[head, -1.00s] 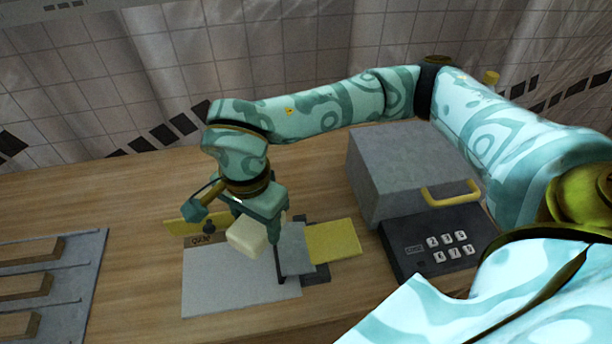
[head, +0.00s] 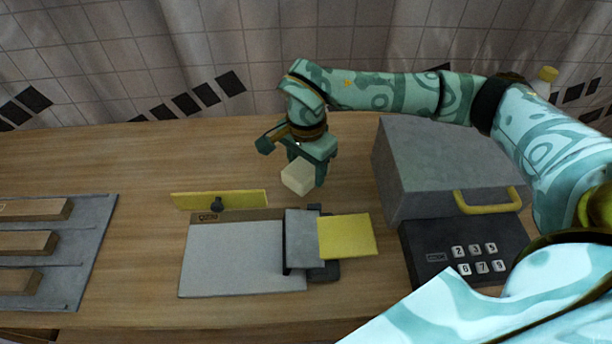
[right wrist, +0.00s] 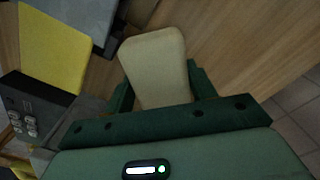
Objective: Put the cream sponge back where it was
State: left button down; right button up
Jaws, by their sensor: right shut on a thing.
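The cream sponge (head: 298,177) is a pale block held in my right gripper (head: 308,172) above the wooden table, behind the grey and yellow panels. In the right wrist view the sponge (right wrist: 155,62) sits between the two green fingers of the right gripper (right wrist: 158,88), which are shut on it. The sponge looks clear of the table and of the panels, though its exact height is hard to tell. My left gripper is in neither view.
A grey box with a yellow handle (head: 487,201) stands right, beside a black keypad (head: 440,257). A light grey board (head: 240,262), a grey panel (head: 302,238) and a yellow panel (head: 347,236) lie in front. A yellow strip (head: 245,198) stands behind the board. A slotted grey tray (head: 88,250) is left.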

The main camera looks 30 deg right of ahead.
aim_at(307, 176)
jog(key=f+b, duration=0.1)
jog(key=f, duration=0.3)
jog(key=shift+w+d+b, duration=0.2)
jog(key=shift+b, duration=0.15)
jog(key=shift+r, duration=0.1)
jog(key=shift+f, duration=0.6)
jog(key=o, duration=1)
